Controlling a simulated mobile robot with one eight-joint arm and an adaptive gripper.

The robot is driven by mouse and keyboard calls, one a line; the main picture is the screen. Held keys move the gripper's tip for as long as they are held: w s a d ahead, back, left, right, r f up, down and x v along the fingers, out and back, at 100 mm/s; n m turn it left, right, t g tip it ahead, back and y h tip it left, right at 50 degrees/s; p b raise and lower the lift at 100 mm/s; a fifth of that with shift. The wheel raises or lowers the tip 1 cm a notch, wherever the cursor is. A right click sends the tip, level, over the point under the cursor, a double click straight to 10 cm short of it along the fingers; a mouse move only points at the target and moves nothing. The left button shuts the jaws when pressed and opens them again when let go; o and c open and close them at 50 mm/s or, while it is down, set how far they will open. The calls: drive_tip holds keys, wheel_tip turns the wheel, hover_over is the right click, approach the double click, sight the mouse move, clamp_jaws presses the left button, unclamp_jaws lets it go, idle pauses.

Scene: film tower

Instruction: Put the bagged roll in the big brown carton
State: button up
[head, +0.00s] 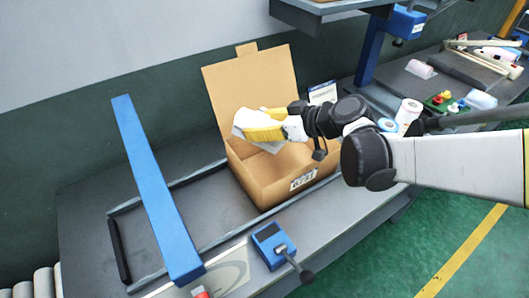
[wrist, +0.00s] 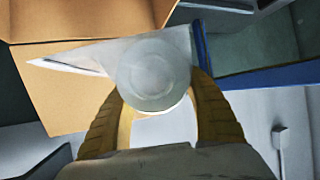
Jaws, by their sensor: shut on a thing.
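The big brown carton (head: 252,188) stands open on the grey bench, with its tall back flap raised and a printed label on its front. My gripper (head: 248,124) has yellow fingers and is over the carton's opening. It is shut on the bagged roll (head: 243,118), a whitish roll in a clear bag, which is partly hidden by the fingers. In the wrist view the bagged roll (wrist: 152,75) sits between the two yellow fingers (wrist: 158,115), with a pointed bag end sticking out to the left. Brown cardboard (wrist: 60,95) lies behind it.
A blue bar (head: 158,190) crosses the bench left of the carton. A blue box with a lever (head: 272,245) stands in front. White rolls (head: 408,112) and a red-and-green button box (head: 440,102) are to the right. A shelf (head: 320,12) overhangs behind.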

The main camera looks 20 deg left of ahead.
drive_tip(key=shift+a+f, duration=0.2)
drive_tip(key=shift+f, duration=0.05)
wheel_tip(320, 180, down, 9)
drive_tip(key=b, duration=0.4)
drive_tip(key=shift+d, duration=0.15)
drive_tip(key=shift+f, duration=0.1)
drive_tip(key=shift+f+b, duration=0.3)
drive_tip(key=shift+b, duration=0.1)
drive_tip(key=o, duration=1.4)
drive_tip(key=shift+r, duration=0.1)
drive_tip(key=shift+r, duration=0.1)
